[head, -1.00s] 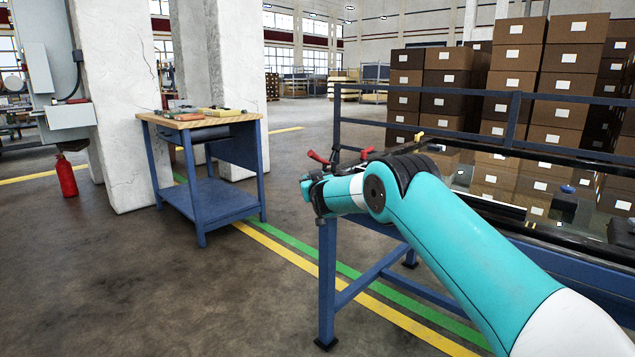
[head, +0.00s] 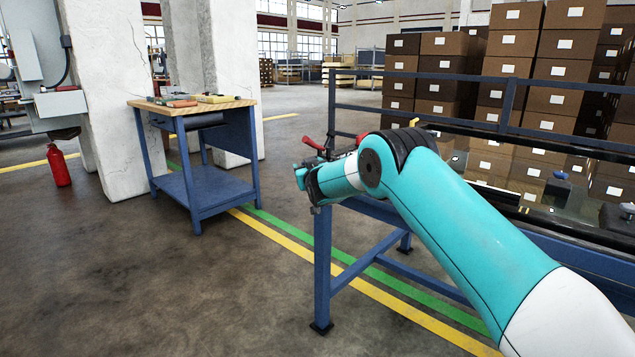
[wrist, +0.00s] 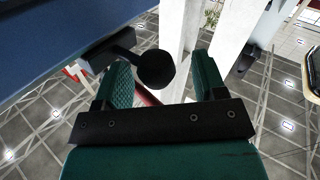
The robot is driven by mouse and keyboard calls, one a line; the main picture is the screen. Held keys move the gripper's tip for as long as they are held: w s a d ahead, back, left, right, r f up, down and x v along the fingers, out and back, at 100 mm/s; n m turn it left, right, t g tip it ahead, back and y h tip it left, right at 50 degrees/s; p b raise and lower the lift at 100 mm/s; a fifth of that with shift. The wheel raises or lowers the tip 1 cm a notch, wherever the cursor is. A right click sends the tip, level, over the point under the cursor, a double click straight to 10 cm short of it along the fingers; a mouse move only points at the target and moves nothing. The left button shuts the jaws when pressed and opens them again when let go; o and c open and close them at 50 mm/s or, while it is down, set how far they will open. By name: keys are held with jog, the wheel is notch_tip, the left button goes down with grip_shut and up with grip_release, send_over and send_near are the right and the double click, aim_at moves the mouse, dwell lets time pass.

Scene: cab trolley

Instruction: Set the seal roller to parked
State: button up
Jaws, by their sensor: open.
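My gripper (wrist: 163,78) is open in the wrist view, its two green ribbed fingers apart. A black round knob on a short black arm (wrist: 153,69) shows at the gap between the fingers, nearer the left finger; contact cannot be told. I cannot tell whether this is the seal roller or its handle, or how it is set. In the head view, my gripper (head: 300,178) is small and partly hidden by my wrist, beside the near end of the blue-framed conveyor (head: 322,270). A red lever (head: 312,143) shows just above and behind it.
A blue bench (head: 205,185) with a wooden top and tools stands left, by white pillars (head: 110,110). A red extinguisher (head: 58,166) stands far left. Stacked brown boxes (head: 430,75) rise behind the conveyor's blue rail (head: 410,75). The floor (head: 150,290) at front left is clear.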

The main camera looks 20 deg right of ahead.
jog(key=s+a, duration=0.2)
jog(key=s, duration=1.3)
jog(key=shift+s, duration=0.3)
jog(key=s+a+r+n+g+y, duration=0.15)
jog(key=s+a+g, duration=0.35)
jog(key=s, duration=1)
jog(key=s+a+r+n+g+y, duration=0.1)
jog(key=s+a+n+g+y, duration=0.45)
jog(key=s, duration=0.95)
jog(key=s+a+r+m+g+h, duration=0.1)
jog(key=s+a+r+g, duration=0.15)
jog(key=s+g, duration=0.85)
jog(key=s+r+t+p, duration=0.3)
jog(key=r+p, duration=2)
jog(key=p, duration=0.1)
jog(key=shift+s+r+t, duration=0.2)
jog(key=shift+r+t, duration=0.15)
jog(key=shift+r, duration=0.05)
